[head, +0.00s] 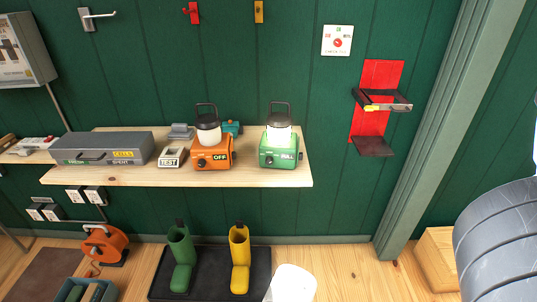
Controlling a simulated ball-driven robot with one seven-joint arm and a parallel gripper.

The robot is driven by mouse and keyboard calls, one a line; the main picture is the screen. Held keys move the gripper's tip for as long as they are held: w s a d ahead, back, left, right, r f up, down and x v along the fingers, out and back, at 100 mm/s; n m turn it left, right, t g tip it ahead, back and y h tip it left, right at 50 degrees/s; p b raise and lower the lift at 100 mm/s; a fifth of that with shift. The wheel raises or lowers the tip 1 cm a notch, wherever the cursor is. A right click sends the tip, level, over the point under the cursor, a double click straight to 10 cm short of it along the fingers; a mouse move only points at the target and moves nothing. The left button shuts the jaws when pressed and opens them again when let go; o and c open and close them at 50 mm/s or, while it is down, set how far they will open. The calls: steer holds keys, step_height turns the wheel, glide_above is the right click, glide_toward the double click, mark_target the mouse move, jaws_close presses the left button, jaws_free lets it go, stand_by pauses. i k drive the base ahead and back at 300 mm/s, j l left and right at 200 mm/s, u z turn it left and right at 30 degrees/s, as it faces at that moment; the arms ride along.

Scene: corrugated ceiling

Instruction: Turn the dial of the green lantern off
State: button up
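The green lantern (293,157) stands upright near the right end of the wooden wall shelf (240,178). It has a white, lit-looking globe, a black handle on top and a "FULL" label on its front. Its small dark dial (269,160) is on the front, left of the label; its exact pointing is too small to tell. An orange lantern (210,158) with an "OFF" label stands to its left, with a black dial of its own.
A grey case (102,144) and a "TEST" box (172,157) share the shelf on the left. A red wall bracket (374,128) hangs to the right. Green and yellow boots (240,262) stand on a dark tray below.

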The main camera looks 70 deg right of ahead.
mark_target(268, 160)
steer(key=z, duration=1.2)
